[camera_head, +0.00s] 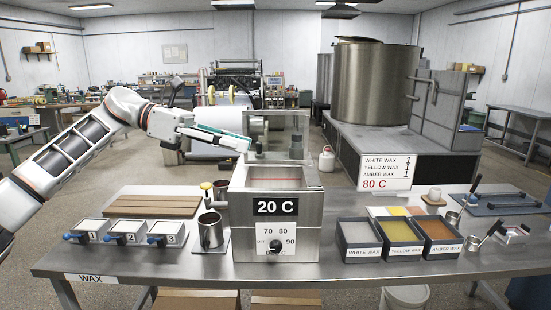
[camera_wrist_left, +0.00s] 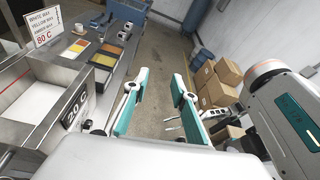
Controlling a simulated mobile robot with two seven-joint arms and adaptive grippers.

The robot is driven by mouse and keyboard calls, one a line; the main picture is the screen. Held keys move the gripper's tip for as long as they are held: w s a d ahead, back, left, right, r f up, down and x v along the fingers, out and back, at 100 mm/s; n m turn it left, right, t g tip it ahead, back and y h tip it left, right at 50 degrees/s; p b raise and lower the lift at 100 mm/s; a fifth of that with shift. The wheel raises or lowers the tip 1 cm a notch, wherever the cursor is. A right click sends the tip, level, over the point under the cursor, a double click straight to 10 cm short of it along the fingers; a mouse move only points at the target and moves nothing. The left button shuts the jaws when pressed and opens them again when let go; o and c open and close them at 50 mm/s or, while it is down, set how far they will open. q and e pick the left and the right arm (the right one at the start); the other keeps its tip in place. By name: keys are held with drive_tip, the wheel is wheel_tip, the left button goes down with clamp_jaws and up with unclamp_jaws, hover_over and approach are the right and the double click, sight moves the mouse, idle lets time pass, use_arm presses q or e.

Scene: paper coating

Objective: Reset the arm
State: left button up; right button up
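My left arm comes in from the left in the head view. Its gripper (camera_head: 236,142) is above the table, at the upper left edge of the metal wax tank (camera_head: 312,205). In the left wrist view the two teal-padded fingers (camera_wrist_left: 158,95) stand apart with nothing between them, pointing over the floor past the table. The tank's display reads 20 C, and its open top also shows at the left of the left wrist view (camera_wrist_left: 38,100). My right gripper is not seen in either view.
Three wax bins (camera_head: 403,233), a wax sign (camera_head: 387,172), a metal jug (camera_head: 210,230), three numbered trays (camera_head: 131,231) and wooden slats (camera_head: 153,206) are on the metal table (camera_head: 190,270). Cardboard boxes (camera_wrist_left: 217,85) stand on the floor. The space above the left trays is clear.

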use_arm(q)
drive_tip(key=d+f+n+t+h, duration=0.25)
drive_tip(key=d+f+n, duration=0.2)
drive_tip(key=f, duration=0.35)
drive_tip(key=d+f+n+t+h, duration=0.2)
drive_tip(key=d+f+n+h, duration=0.15)
drive_tip(key=f+n, duration=0.3)
drive_tip(key=s+a+f+n+t+y, duration=0.1)
drive_tip(key=a+f+n+t+y, duration=0.2)
drive_tip(key=f+n+t, duration=0.5)
drive_tip(key=s+a+f+n+t+y, duration=0.1)
drive_tip(key=a+f+n+t+y, duration=0.35)
drive_tip(key=f+n, duration=0.7)
drive_tip(key=s+a+f+n+y, duration=0.4)
drive_tip(key=s+f+n, duration=0.15)
drive_tip(key=f, duration=0.25)
drive_tip(key=s+a+f+n+y, duration=0.35)
drive_tip(key=f+n, duration=0.25)
drive_tip(key=f, duration=0.3)
drive_tip(key=s+a+f+n+g+y, duration=0.2)
drive_tip(key=s+a+f+n, duration=0.1)
drive_tip(key=s+f, duration=0.4)
drive_tip(key=s+a+f+n+g+y, duration=0.1)
drive_tip(key=s+a+f+n+g, duration=0.2)
drive_tip(key=s+f, duration=0.4)
drive_tip(key=s+a, duration=0.1)
drive_tip(key=s, duration=0.3)
drive_tip(key=shift+s+a+n+g+y, duration=0.15)
drive_tip(key=shift+s+n+g+y, duration=0.15)
drive_tip(key=shift+n+y, duration=0.1)
